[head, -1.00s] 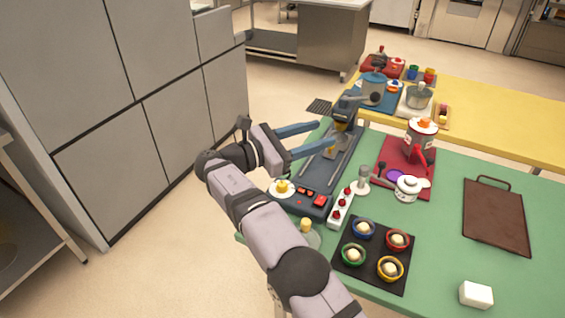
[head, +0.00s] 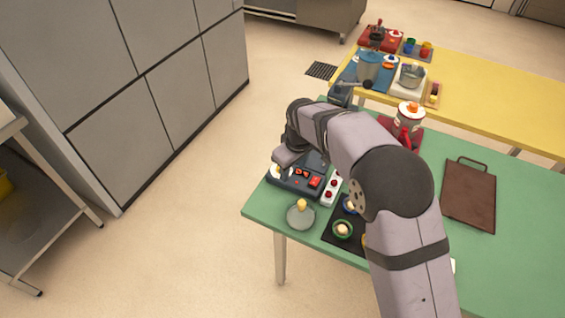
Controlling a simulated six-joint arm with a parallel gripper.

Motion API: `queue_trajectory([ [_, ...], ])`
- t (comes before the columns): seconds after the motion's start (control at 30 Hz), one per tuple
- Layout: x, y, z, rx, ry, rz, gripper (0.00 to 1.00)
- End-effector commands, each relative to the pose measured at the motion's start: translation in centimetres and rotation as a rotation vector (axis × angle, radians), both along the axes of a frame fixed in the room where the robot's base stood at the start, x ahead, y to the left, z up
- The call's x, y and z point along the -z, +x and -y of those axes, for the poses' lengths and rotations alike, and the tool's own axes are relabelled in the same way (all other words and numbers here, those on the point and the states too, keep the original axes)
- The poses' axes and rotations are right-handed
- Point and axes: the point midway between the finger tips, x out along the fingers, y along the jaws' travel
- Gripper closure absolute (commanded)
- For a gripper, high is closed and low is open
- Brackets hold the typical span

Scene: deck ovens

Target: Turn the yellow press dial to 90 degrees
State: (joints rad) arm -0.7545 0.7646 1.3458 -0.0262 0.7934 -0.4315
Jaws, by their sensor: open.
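The press (head: 297,181) is a dark unit with red buttons near the left edge of the green table. Its yellow dial on a white disc (head: 276,172) sits at the panel's left end, mostly covered by my gripper, so its angle cannot be read. My gripper (head: 284,164) points down over the dial, open. Its fingertips are largely hidden, so I cannot tell whether they touch the dial. My arm also hides most of the press's upright part.
A clear dome with a yellow knob (head: 300,214) stands near the table's front left corner. A white strip with red knobs (head: 331,190) is right of the panel. A black tray (head: 335,243) of small bowls is partly behind my arm. A brown board (head: 469,198) lies at right.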

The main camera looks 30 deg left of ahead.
Motion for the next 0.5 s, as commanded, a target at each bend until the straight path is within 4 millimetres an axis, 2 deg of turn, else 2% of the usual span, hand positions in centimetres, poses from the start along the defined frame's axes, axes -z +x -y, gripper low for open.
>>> queue_trajectory([
  [0.03, -0.5, 0.5, -1.4, 0.092, 0.076, 0.002, 0.56],
  [0.13, -1.1, 1.5, -2.9, 0.232, 0.173, 0.011, 0.56],
  [0.3, -1.4, 2.0, -3.4, 0.346, 0.22, 0.005, 0.56],
  [0.5, -1.3, 2.0, -3.4, 0.369, 0.222, -0.001, 0.56],
])
